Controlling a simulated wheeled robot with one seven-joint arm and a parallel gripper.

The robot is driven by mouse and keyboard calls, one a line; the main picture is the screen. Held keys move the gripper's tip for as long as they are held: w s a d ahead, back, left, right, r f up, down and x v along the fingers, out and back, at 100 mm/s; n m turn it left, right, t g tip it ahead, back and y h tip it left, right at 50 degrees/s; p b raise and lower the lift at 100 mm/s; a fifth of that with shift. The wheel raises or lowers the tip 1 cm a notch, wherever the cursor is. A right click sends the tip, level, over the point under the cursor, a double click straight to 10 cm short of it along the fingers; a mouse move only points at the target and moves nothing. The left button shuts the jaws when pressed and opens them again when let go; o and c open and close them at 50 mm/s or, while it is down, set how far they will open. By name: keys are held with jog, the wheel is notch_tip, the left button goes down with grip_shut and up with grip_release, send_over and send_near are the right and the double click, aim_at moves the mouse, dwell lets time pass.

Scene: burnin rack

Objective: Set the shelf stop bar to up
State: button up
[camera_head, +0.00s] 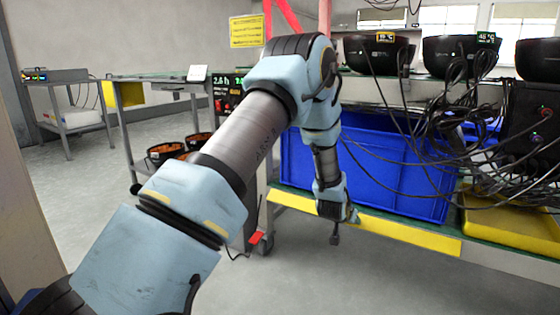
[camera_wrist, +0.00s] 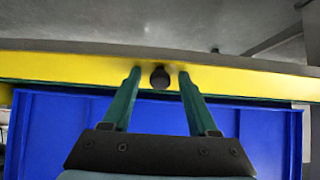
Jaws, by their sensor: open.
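The yellow shelf stop bar (camera_head: 405,234) runs along the front edge of the lower shelf, low in front of the blue crate (camera_head: 375,170). In the wrist view the bar (camera_wrist: 60,66) crosses the whole picture, with a dark round knob (camera_wrist: 160,77) on it. My gripper (camera_head: 338,232) is at the front of the bar. In the wrist view its two green fingers (camera_wrist: 160,72) are apart, one on each side of the knob. I see a gap between the fingers and the knob. The exact depth is unclear.
Loose black cables (camera_head: 470,130) hang in front of the shelf on the right. A yellow tray (camera_head: 510,222) lies on the lower shelf at the right. Black bowl-like units (camera_head: 378,52) stand on the upper shelf. The grey floor (camera_head: 330,285) in front is clear.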

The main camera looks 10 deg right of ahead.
jog(key=f+t+h+b, duration=0.1)
jog(key=t+b, duration=0.1)
jog(key=b, duration=0.4)
jog(key=f+t+h+b, duration=0.1)
jog(key=t+h+b, duration=0.1)
jog(key=b, duration=0.5)
jog(key=f+t+h+b, duration=0.1)
jog(key=f+h+b, duration=0.1)
jog(key=b, duration=0.4)
jog(key=shift+w+d+t, duration=0.35)
jog(key=shift+w+t, duration=0.05)
jog(key=r+p+v, duration=0.1)
jog(key=p+v, duration=0.4)
jog(key=v, duration=0.6)
jog(key=w+a+r+n+g+y+p, duration=0.1)
jog(key=w+a+r+y+p, duration=0.1)
jog(key=a+r+p, duration=0.3)
jog(key=w+a+r+n+g+y+p, duration=0.1)
jog(key=w+a+r+y+p, duration=0.2)
jog(key=r+p, duration=1)
jog(key=w+a+r+n+g+y+p, duration=0.1)
jog(key=w+a+r+p, duration=0.4)
jog(key=p, duration=1.5)
jog(key=shift+w+a+r+n+g+y, duration=0.15)
jog(key=shift+a+r+n+g+y, duration=0.6)
jog(key=shift+r, duration=1.7)
jog(key=shift+a+m+t, duration=0.25)
jog(key=shift+a+t, duration=0.1)
jog(key=shift+a, duration=0.05)
